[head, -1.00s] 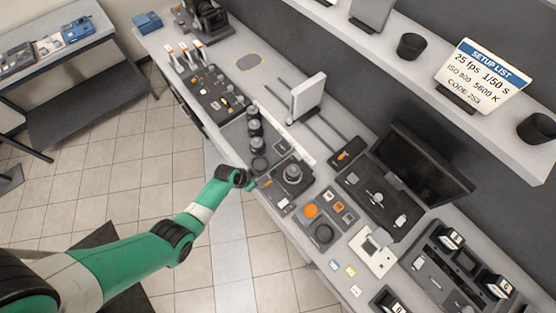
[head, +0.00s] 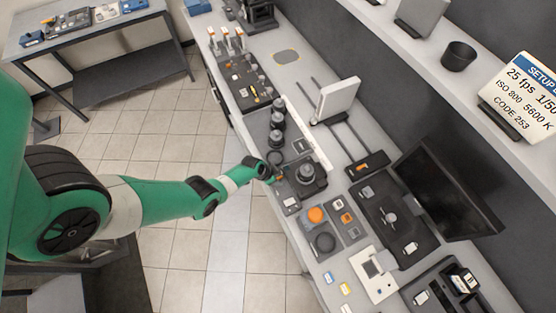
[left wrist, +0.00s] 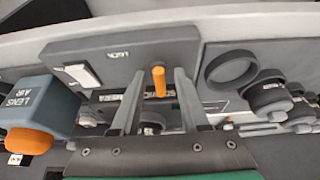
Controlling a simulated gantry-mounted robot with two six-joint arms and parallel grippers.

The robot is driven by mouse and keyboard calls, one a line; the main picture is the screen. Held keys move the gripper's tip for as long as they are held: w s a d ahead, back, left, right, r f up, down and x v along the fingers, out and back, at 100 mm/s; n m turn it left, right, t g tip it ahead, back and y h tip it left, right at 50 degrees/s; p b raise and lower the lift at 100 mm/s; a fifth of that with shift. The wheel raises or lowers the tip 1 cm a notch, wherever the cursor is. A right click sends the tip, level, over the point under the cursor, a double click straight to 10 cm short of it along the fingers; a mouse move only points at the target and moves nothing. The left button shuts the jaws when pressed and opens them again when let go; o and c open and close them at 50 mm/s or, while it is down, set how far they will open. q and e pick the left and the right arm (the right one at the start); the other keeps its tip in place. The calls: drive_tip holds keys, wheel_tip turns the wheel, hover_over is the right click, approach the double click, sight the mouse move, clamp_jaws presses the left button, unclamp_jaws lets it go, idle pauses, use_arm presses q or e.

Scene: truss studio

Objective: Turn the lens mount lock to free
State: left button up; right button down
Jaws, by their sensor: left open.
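The lens mount lock shows as an upright orange peg (left wrist: 158,80) on a dark grey panel (left wrist: 92,50) with upside-down lettering, in the left wrist view. My left gripper (left wrist: 156,88) is open, with one finger on each side of the peg; I cannot tell whether either touches it. In the head view my left gripper (head: 275,176) is at the bench's front edge, beside the round dark lens mount (head: 309,176). Its fingers are hardly visible there. My right gripper is not in view.
A blue-grey LENS AIR block (left wrist: 38,103) with an orange end is left of the fingers in the wrist view. A dark ring (left wrist: 230,68) and lens cylinders (left wrist: 270,95) are on the right.

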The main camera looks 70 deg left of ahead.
use_arm(q)
clamp_jaws()
